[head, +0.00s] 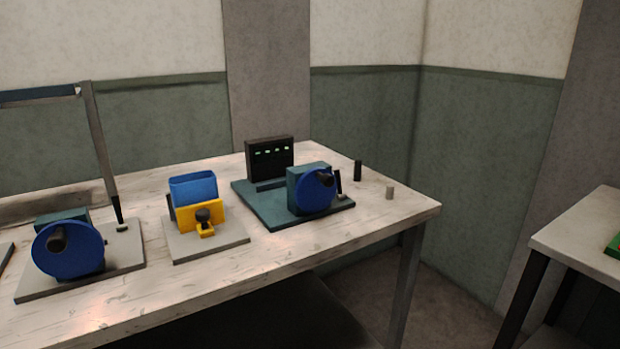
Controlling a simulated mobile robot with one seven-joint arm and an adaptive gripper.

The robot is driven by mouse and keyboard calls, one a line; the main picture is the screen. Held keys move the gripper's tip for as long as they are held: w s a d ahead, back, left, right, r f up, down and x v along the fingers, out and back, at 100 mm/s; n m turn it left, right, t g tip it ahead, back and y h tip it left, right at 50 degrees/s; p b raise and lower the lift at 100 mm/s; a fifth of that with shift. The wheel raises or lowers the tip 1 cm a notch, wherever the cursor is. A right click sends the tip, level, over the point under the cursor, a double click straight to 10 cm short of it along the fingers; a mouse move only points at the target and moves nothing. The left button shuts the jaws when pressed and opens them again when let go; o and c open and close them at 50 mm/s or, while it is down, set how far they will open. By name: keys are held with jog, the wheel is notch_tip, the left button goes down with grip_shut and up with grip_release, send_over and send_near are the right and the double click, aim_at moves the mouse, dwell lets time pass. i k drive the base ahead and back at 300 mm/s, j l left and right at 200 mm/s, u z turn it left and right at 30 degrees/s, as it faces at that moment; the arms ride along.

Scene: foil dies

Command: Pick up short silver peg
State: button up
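A short silver-grey peg (390,193) stands upright on the white worktable (300,246), near its right end. A taller dark peg (358,170) stands behind it and to its left. The short peg stands apart from the machine to its left. My gripper is not in the head view, so I cannot see where it is relative to the peg.
A teal machine with a blue wheel (313,194) and a black display panel (270,158) stands left of the pegs. Further left are a yellow and blue fixture (202,205) and another blue-wheeled machine (68,250). A second table (585,228) is at right.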

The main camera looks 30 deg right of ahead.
aim_at(390, 187)
jog(key=z, duration=1.2)
